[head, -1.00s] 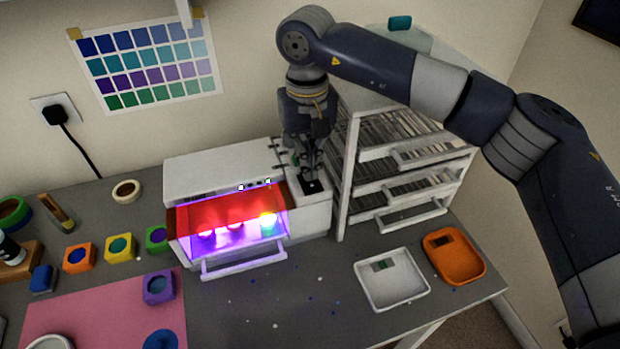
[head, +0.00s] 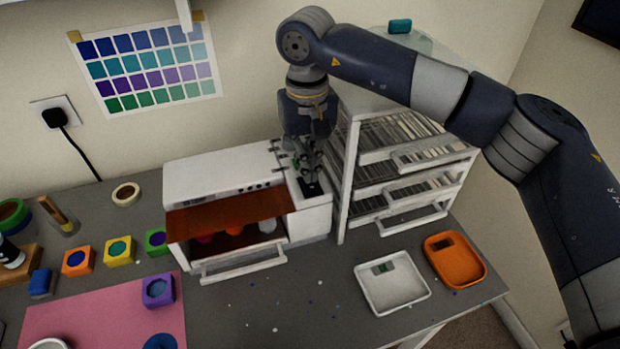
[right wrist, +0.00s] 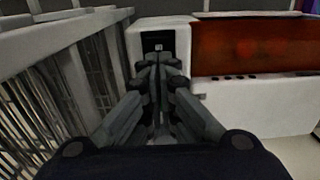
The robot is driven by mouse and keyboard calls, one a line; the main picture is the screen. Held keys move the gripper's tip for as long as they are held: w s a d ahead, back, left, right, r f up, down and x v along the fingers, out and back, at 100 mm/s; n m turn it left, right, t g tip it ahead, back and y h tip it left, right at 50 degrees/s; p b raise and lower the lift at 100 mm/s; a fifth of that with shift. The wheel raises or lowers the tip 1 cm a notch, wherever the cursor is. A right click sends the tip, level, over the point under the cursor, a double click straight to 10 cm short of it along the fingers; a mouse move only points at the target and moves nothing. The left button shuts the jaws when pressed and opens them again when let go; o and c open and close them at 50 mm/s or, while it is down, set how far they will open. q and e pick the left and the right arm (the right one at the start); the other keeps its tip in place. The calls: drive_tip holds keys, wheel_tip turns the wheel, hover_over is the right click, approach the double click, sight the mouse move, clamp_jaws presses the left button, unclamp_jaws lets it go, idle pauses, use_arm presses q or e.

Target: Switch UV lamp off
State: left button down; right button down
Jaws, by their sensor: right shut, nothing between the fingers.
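The UV lamp is a white box (head: 215,173) with a tinted orange-red front window (head: 228,214); its inside is dark, with no violet glow. A few small pieces (head: 267,226) show dimly inside. A black switch panel (head: 313,189) is on top of its right end; it also shows in the right wrist view (right wrist: 158,41). My right gripper (head: 309,176) points down at this panel, shut and empty. In the right wrist view its fingertips (right wrist: 155,58) are at the panel's near edge; I cannot tell whether they touch it. My left gripper is not in view.
A white drawer rack (head: 343,190) stands close to the right of the lamp. A white tray (head: 415,292) and an orange tray (head: 474,277) lie at the front right. Coloured cubes (head: 119,250) and a pink mat (head: 100,315) are at the left.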

drive_tip(key=shift+r+p, duration=1.4)
drive_tip(key=shift+r, duration=1.55)
drive_tip(key=shift+f, duration=0.1)
